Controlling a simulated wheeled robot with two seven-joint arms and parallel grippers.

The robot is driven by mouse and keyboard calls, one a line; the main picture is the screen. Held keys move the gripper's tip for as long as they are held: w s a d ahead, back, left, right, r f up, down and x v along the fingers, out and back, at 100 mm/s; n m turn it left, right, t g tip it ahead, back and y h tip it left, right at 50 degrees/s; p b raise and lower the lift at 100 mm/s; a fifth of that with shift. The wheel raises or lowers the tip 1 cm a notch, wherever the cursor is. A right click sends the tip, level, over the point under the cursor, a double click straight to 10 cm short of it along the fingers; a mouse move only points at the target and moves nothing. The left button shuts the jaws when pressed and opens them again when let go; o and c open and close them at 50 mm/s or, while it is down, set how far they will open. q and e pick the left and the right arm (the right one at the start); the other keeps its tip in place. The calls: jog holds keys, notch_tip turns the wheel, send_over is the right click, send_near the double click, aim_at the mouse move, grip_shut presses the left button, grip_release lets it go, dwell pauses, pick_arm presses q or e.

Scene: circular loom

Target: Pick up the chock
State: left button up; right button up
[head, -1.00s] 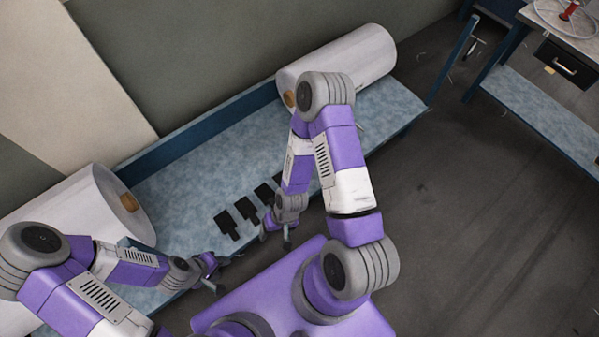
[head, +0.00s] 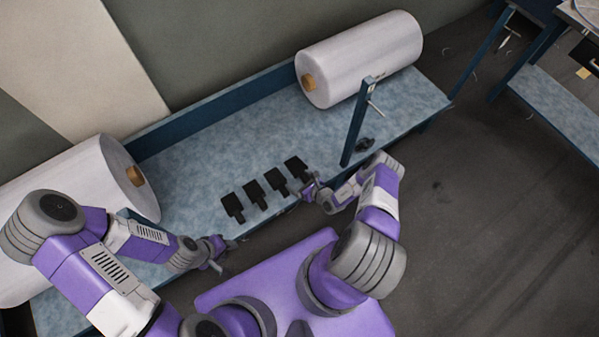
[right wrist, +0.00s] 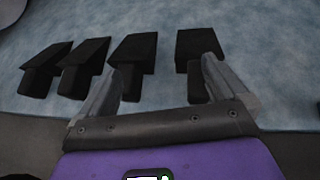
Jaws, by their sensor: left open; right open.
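Several black chocks, each with a wide block and a narrower handle, lie in a row on the blue mottled bench top (head: 190,170). The rightmost chock (head: 297,168) lies nearest my right gripper (head: 312,190), which is open and empty at the bench's front edge. In the right wrist view, this chock (right wrist: 198,48) is partly hidden by the right finger, and the chock to its left (right wrist: 136,50) is partly behind the left finger. The open jaws (right wrist: 165,75) face the gap between them. My left gripper (head: 218,254) is open and empty, left of the row at the front edge.
A large white roll (head: 365,55) lies at the bench's back right, another (head: 75,195) at its left end. A blue upright post (head: 357,120) with a peg stands right of the chocks, a small dark item (head: 365,144) beside it. Bench behind the chocks is clear.

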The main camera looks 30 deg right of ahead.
aim_at(300, 169)
jog(key=d, duration=0.1)
jog(key=d+f+m+h, duration=0.1)
jog(key=d+h, duration=0.1)
jog(key=shift+d+f+m, duration=0.2)
jog(key=shift+f+m, duration=0.1)
jog(key=shift+w+d+f+t+b, duration=0.15)
jog(key=shift+w+f+b, duration=0.1)
jog(key=shift+w+b, duration=0.15)
jog(key=shift+w+f+t+b, duration=0.15)
jog(key=shift+w+f+b, duration=0.1)
jog(key=shift+w, duration=0.15)
jog(key=b+x, duration=0.2)
jog(key=x, duration=0.1)
jog(key=b+x, duration=0.1)
jog(key=shift+w+d, duration=0.25)
jog(key=shift+w, duration=0.2)
jog(key=shift+w+f, duration=0.1)
jog(key=shift+w, duration=0.3)
jog(key=shift+c, duration=0.3)
jog(key=c, duration=1.2)
